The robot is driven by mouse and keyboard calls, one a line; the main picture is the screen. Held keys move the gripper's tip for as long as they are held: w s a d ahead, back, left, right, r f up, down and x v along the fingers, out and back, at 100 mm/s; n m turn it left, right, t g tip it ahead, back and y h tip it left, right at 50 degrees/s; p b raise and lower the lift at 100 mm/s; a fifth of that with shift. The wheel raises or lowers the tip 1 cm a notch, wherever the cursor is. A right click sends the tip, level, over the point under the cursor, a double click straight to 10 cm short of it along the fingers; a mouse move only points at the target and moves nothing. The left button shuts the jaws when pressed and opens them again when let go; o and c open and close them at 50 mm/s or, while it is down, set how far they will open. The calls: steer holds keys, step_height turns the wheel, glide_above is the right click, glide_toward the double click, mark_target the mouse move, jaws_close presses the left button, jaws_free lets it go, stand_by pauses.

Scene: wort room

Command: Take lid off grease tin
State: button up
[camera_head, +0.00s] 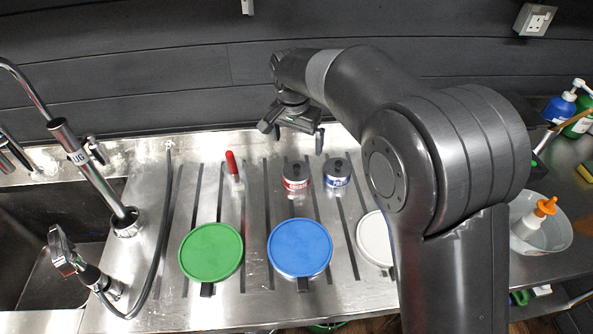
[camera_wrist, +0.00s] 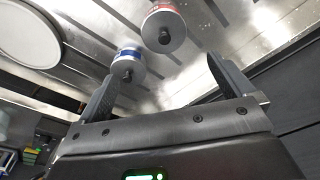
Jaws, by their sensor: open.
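The grease tin (camera_head: 297,184) is a small round tin with a red and white label, standing upright on the steel drainboard. Its grey lid (camera_head: 297,168) has a dark knob and sits on top. The red-banded tin also shows in the wrist view (camera_wrist: 152,14), with its lid and knob (camera_wrist: 165,37) facing the camera. My gripper (camera_head: 293,134) is open and empty, above and behind the tin towards the wall. In the wrist view both fingers (camera_wrist: 161,70) are spread apart, and the tin lies beyond the tips, not touching them.
A similar blue-labelled tin (camera_head: 337,180) stands close to the right of the grease tin. Green (camera_head: 211,251), blue (camera_head: 300,248) and white (camera_head: 374,238) round discs lie in front. A sink (camera_head: 40,250) with taps is at left.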

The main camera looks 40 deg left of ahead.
glide_above(296, 166)
steer(key=f, duration=0.5)
steer(key=shift+s+d+f, duration=0.15)
steer(key=shift+d+f, duration=0.1)
steer(key=shift+d, duration=0.05)
steer(key=shift+a+f, duration=0.15)
steer(key=shift+f, duration=1.2)
steer(key=shift+a+f, duration=0.15)
steer(key=shift+f, duration=1.2)
steer(key=shift+c, duration=0.3)
steer(key=c, duration=1)
steer(key=shift+r, duration=0.2)
